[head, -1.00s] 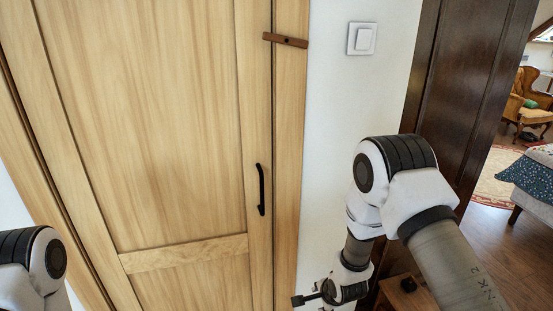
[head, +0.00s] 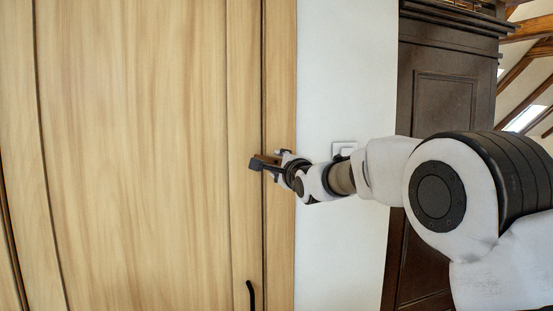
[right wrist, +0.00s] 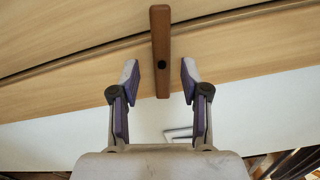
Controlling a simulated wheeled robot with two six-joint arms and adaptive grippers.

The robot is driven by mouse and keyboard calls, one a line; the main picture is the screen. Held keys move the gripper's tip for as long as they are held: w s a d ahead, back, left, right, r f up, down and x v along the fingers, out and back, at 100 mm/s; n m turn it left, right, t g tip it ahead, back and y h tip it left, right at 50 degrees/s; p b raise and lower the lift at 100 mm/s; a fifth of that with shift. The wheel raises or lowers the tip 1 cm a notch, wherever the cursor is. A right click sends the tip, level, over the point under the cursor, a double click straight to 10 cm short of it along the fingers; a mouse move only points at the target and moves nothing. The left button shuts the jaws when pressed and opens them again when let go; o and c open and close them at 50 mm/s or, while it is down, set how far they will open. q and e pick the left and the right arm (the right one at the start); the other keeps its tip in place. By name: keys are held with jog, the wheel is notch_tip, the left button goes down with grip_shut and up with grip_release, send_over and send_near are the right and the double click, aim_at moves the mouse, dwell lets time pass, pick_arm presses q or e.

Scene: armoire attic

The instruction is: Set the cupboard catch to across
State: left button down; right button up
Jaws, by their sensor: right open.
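The cupboard catch is a brown wooden bar (right wrist: 161,32) with a dark pivot. In the right wrist view it crosses the dark seam between the door (right wrist: 60,45) and the frame strip (right wrist: 240,55), with its pivot on the strip. My right gripper (right wrist: 160,78) is open, its fingers on either side of the bar near the pivot end, with a gap showing on both sides. In the head view my right gripper (head: 277,162) is at the catch and hides part of it. My left gripper is out of view.
A black door handle (head: 250,296) is below the catch. A white light switch (head: 344,148) is on the wall right of the frame, partly behind my right arm. A dark wooden wardrobe (head: 440,100) stands further right.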

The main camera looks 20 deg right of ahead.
jog(key=shift+w+a+r, duration=0.1)
jog(key=shift+w+r, duration=0.05)
jog(key=shift+w, duration=0.75)
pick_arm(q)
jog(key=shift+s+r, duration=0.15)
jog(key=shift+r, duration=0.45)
pick_arm(e)
grip_shut()
jog(key=shift+n, duration=1.4)
grip_release()
